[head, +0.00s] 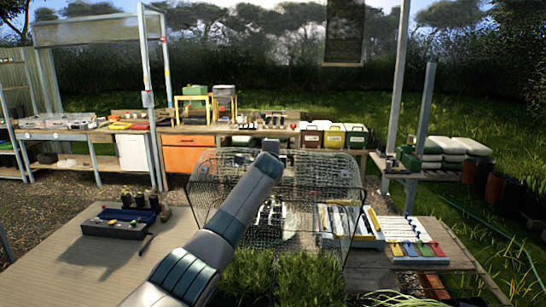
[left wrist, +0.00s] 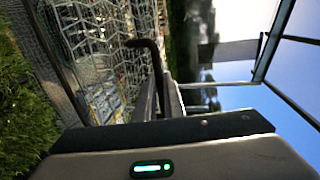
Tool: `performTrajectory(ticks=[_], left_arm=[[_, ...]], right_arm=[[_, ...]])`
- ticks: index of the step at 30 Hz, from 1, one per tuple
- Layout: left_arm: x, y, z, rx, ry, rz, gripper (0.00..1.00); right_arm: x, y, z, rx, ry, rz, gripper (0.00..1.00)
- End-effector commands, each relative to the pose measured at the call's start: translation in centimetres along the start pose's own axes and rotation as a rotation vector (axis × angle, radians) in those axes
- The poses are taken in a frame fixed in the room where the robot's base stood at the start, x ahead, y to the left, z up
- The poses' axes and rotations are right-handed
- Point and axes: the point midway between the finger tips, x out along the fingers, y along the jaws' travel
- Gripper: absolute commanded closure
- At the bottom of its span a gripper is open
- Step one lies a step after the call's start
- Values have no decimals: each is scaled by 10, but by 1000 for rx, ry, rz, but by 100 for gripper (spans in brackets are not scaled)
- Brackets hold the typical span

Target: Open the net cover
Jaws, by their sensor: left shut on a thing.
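The net cover (head: 340,172) is a wire-mesh frame with rounded corners over the bench in the middle of the head view. Its mesh also fills the left of the left wrist view (left wrist: 95,45). My left arm reaches up across it, and my left gripper (head: 271,147) is at its upper part, fingers mostly hidden by the wrist. In the left wrist view my left gripper (left wrist: 163,98) is shut on a dark bent handle (left wrist: 146,43) beside the mesh. How far the cover is tilted is hard to tell. My right gripper is not in view.
White and blue trays (head: 351,224) of tubes lie under and beside the mesh. A dark caddy (head: 115,229) stands on the left table. Grass-like plants (head: 300,278) stand in front of the cover. A rear bench (head: 228,129) holds several jugs (head: 334,136).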

Motion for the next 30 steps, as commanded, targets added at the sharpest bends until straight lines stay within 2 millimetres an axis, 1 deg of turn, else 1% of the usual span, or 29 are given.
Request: performTrajectory(ticks=[3, 15, 16, 17, 30], left_arm=[[1, 2, 1, 3, -3, 19, 100], [2, 3, 1, 3, -4, 23, 100], [2, 3, 1, 3, -4, 23, 86], [2, 3, 1, 2, -4, 23, 83], [0, 0, 0, 0, -2, 18, 83]], right_arm=[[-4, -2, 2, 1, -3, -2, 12], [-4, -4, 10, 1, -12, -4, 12], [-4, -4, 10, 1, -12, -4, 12], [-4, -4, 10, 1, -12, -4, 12], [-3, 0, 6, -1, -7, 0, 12]])
